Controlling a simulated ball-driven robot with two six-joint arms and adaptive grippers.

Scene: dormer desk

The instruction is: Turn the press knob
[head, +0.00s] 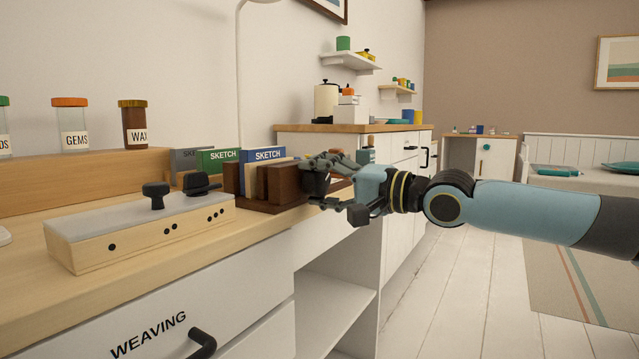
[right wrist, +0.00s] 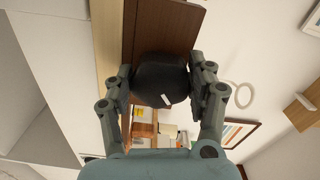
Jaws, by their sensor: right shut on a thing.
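The press (head: 277,187) is a dark brown wooden block on a base, standing on the desk towards its right end. Its knob is round and black with a short white mark, and shows clearly in the right wrist view (right wrist: 160,75) against the brown wood (right wrist: 165,28). My right gripper (head: 314,184) reaches in from the right and is shut on the knob, one finger on each side in the right wrist view (right wrist: 162,88). In the head view the fingers hide most of the knob. My left gripper is out of view.
Sketch books (head: 218,158) stand just left of the press. A wooden box with a grey top (head: 140,215) and dark knobs sits nearer on the desk (head: 30,285). Labelled jars (head: 134,125) stand on a raised wooden ledge (head: 60,188). Open floor (head: 460,290) lies below my right arm.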

